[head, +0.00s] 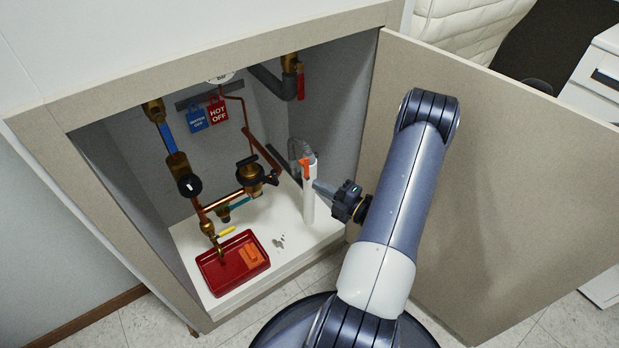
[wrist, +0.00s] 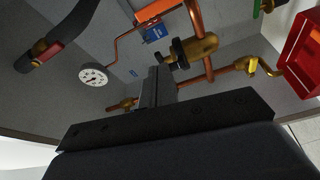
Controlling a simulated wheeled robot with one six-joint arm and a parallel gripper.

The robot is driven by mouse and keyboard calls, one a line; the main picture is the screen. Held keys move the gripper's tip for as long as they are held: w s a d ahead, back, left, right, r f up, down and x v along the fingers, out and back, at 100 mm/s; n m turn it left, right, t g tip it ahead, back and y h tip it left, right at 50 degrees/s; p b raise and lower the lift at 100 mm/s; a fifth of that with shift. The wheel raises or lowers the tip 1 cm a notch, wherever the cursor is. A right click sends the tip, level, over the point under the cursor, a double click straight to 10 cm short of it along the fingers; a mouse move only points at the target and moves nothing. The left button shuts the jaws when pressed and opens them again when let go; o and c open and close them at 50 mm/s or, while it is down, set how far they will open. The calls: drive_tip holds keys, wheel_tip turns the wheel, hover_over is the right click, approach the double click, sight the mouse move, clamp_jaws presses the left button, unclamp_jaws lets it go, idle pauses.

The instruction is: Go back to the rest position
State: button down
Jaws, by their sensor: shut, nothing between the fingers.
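My gripper (head: 318,186) is at the right side of the open cabinet, its fingers pointing left into it. Its fingers are shut and empty. In the head view the tips overlap or come close to a white upright pipe (head: 309,205) with an orange handle (head: 306,168); I cannot tell whether they touch. In the wrist view the shut fingers (wrist: 155,90) point up toward copper pipework (wrist: 196,30). My arm reaches in from the lower right of the head view and hides part of the cabinet door (head: 510,190).
A red tray (head: 207,279) holding an orange item stands on the white cabinet floor (head: 285,262), with small grey bits beside it. Brass valves (head: 250,175), a blue handle (head: 166,137) and hanging tags (head: 217,112) are at the left and back. A gauge (wrist: 93,75) shows in the wrist view.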

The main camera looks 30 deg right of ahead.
drive_tip(key=shift+s+d, duration=0.2)
drive_tip(key=shift+s, duration=0.45)
drive_tip(key=shift+w, duration=0.1)
